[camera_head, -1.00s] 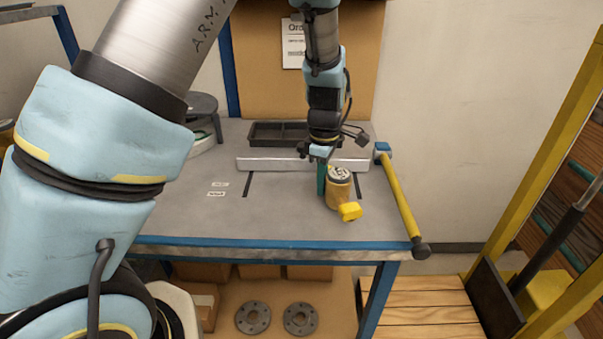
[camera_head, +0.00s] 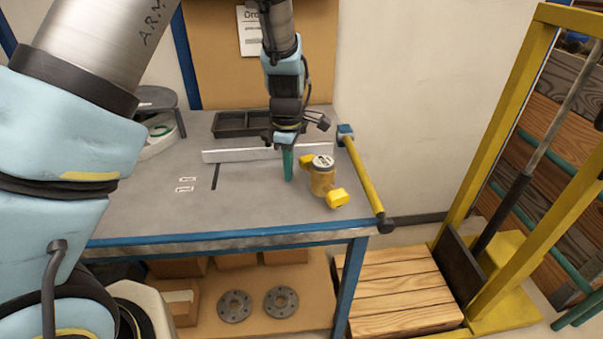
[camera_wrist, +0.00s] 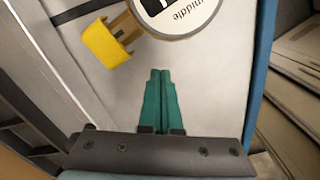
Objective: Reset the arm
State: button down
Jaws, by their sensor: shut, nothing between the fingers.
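My gripper (camera_head: 288,165) hangs from my arm above the workbench, its green fingers pointing down and shut with nothing between them. In the wrist view the two green fingers (camera_wrist: 162,102) lie side by side. A yellow meter (camera_head: 322,180) with a white round face stands on the bench just right of my gripper, apart from the fingers. In the wrist view the meter's face (camera_wrist: 178,14) reads "middle" and is cut off by the top edge; a yellow end piece (camera_wrist: 106,42) sticks out at its left.
The bench top (camera_head: 140,215) is mostly clear at left, with two small labels. A black tray (camera_head: 232,124) and a pale bar (camera_head: 225,155) lie at the back. A yellow frame (camera_head: 515,130) stands at right.

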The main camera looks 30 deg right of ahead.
notch_tip(320, 180, up, 10)
jog(key=b, duration=0.2)
jog(key=w+a+m, duration=0.2)
jog(key=w+a, duration=0.1)
jog(key=a, duration=0.7)
jog(key=w+a+m, duration=0.2)
jog(key=a, duration=0.7)
jog(key=s+a+m, duration=0.2)
jog(key=a+m, duration=0.1)
jog(key=a, duration=0.5)
jog(key=s+a+m+t, duration=0.1)
jog(key=s+a+m, duration=0.2)
jog(key=a, duration=0.6)
jog(key=shift+a+t, duration=0.15)
jog(key=shift+t, duration=0.15)
